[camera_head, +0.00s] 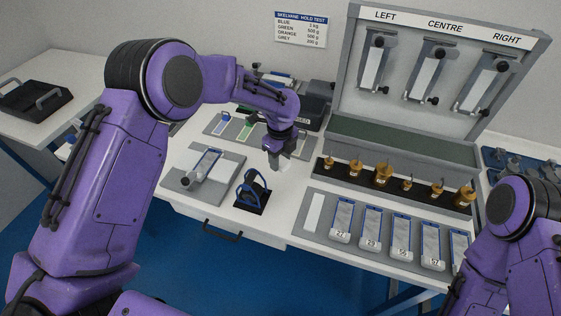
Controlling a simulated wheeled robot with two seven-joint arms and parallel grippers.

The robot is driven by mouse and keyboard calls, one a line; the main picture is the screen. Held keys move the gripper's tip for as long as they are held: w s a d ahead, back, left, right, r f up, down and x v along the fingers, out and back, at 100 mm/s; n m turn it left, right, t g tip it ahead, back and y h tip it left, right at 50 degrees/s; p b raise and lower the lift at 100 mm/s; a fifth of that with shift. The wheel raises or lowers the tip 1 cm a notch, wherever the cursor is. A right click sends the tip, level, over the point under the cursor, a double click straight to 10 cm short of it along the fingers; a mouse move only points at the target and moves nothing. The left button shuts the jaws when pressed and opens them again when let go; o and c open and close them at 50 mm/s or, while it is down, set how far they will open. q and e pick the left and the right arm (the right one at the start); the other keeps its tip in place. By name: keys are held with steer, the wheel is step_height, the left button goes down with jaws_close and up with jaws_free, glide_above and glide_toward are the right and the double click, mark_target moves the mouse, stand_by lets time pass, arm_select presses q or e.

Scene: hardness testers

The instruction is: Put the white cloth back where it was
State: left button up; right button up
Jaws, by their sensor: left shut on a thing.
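My left gripper (277,158) points down over the white table, between the grey board and the black strip of brass weights. It is shut on a small white thing, which looks like the white cloth (285,167). Most of the cloth is hidden by the fingers, and it blends with the white tabletop. I cannot tell whether it touches the table. My right arm stands at the lower right, and its gripper is out of the picture.
A black stand with blue hoops (252,191) is just in front of the gripper. A grey board with a clamp (226,172) lies to the left. Brass weights (382,175) and a grey tray of numbered strips (313,232) lie to the right. The LEFT, CENTRE, RIGHT panel (405,105) rises behind.

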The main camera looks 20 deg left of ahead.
mark_target(280, 165)
arm_select(q)
steer(key=f+p, duration=0.1)
steer(key=f, duration=0.2)
steer(key=shift+w+a+f+p, duration=0.1)
steer(key=shift+w+f+p, duration=0.15)
steer(key=shift+w+p, duration=0.15)
steer(key=shift+w+f, duration=0.1)
steer(key=shift+f, duration=0.25)
steer(key=shift+f, duration=0.1)
steer(key=shift+f+b, duration=0.1)
steer(key=shift+b, duration=0.2)
steer(key=o, duration=1)
